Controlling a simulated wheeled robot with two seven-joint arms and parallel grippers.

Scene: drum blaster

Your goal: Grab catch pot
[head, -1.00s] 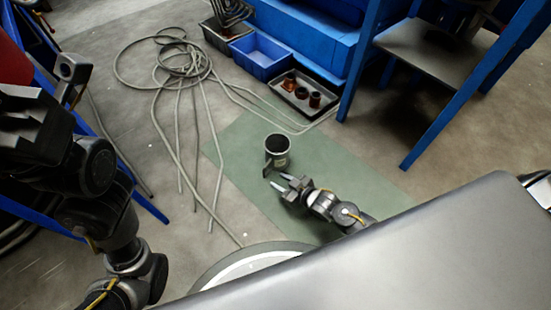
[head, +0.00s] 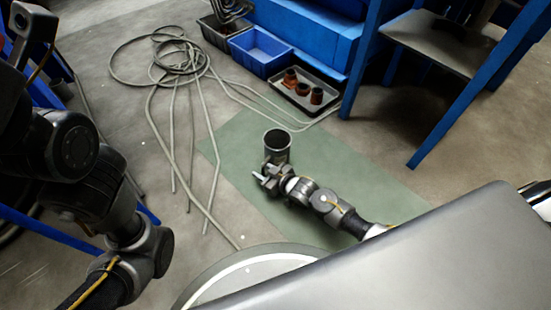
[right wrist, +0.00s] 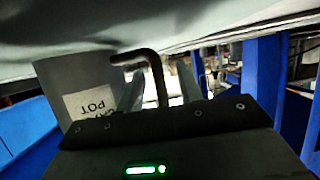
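The catch pot (head: 277,145) is a dark, open-topped cylinder standing upright on the green floor mat (head: 235,150). My right gripper (head: 262,174) is low beside its near side. In the right wrist view the grey pot wall (right wrist: 75,78) with a white "POT" label shows at left. Its dark bent handle (right wrist: 150,65) reaches between the two spread fingers of my right gripper (right wrist: 158,92). The fingers look open around the handle; contact cannot be told. My left gripper (head: 32,25) is raised at the upper left, partly cut off, its opening unclear.
A black tray with brown parts (head: 310,108), a blue bin (head: 262,66) and a dark bin (head: 213,40) stand behind. A loose grey hose (head: 150,100) lies left. A blue-legged table (head: 450,105) stands at right. The mat around the pot is mostly clear.

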